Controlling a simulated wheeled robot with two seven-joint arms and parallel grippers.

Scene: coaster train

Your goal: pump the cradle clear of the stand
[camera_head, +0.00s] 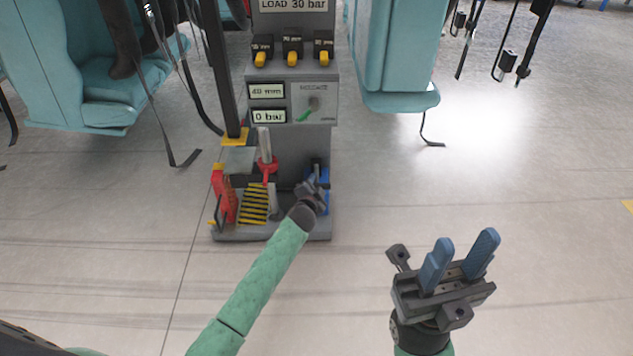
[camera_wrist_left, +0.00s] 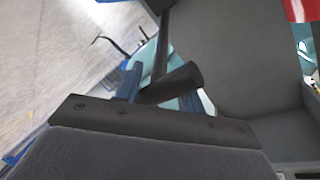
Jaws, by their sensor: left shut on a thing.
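My left gripper (camera_head: 312,188) is low at the right side of the grey column's base, shut on a dark round pump handle (camera_wrist_left: 175,85) that shows between its fingers in the left wrist view. The blue pump body (camera_head: 323,190) is partly hidden behind the gripper. A red collar with a pale upright post (camera_head: 265,145) stands above the base, apparently the cradle. A red stand-like part (camera_head: 224,195) is left of a black-and-yellow striped part (camera_head: 254,204). I cannot tell whether cradle and stand touch. My right gripper (camera_head: 460,262) is open and empty, at lower right.
Teal seats (camera_head: 395,55) hang at both sides with dangling straps. The floor at right is clear.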

